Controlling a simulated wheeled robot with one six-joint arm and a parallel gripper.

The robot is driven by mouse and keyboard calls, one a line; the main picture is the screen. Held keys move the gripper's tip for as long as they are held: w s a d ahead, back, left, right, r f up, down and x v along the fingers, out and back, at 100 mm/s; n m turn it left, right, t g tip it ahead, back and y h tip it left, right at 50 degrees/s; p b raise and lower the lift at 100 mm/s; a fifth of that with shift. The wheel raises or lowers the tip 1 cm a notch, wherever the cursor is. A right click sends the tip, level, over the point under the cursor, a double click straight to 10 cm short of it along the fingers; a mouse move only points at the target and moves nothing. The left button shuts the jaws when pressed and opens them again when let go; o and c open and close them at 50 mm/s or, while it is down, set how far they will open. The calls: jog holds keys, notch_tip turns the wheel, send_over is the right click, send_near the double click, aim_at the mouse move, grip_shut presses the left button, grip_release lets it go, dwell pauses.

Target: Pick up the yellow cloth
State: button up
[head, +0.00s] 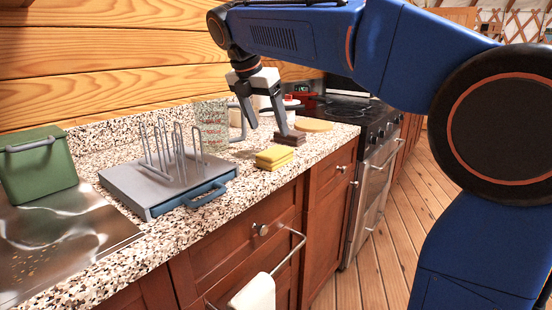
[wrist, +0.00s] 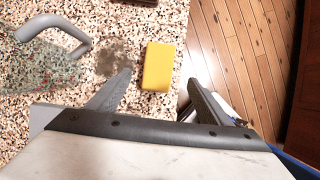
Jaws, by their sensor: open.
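The yellow cloth (head: 274,158) is a small folded block lying flat on the speckled counter near its front edge. In the wrist view the yellow cloth (wrist: 158,67) shows as a rounded rectangle lying ahead of the fingertips, between the lines of the two fingers. My gripper (head: 269,128) is open and empty, pointing down above the counter, behind and above the cloth in the head view. In the wrist view its two fingers (wrist: 159,78) are spread apart, with the cloth not visibly touched by either one.
A dark brown folded stack (head: 290,138) sits just behind the cloth, with a round tan board (head: 313,125) beyond. A blue-grey dish rack (head: 160,186) stands left, and a green box (head: 38,165) farther left. The stove (head: 345,110) is behind. The counter edge drops to wooden floor (wrist: 240,50).

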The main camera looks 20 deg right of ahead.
aim_at(274, 152)
jog(key=shift+a+x, duration=0.2)
jog(key=shift+x, duration=5.1)
jog(key=shift+f, duration=0.2)
jog(key=c, duration=1.1)
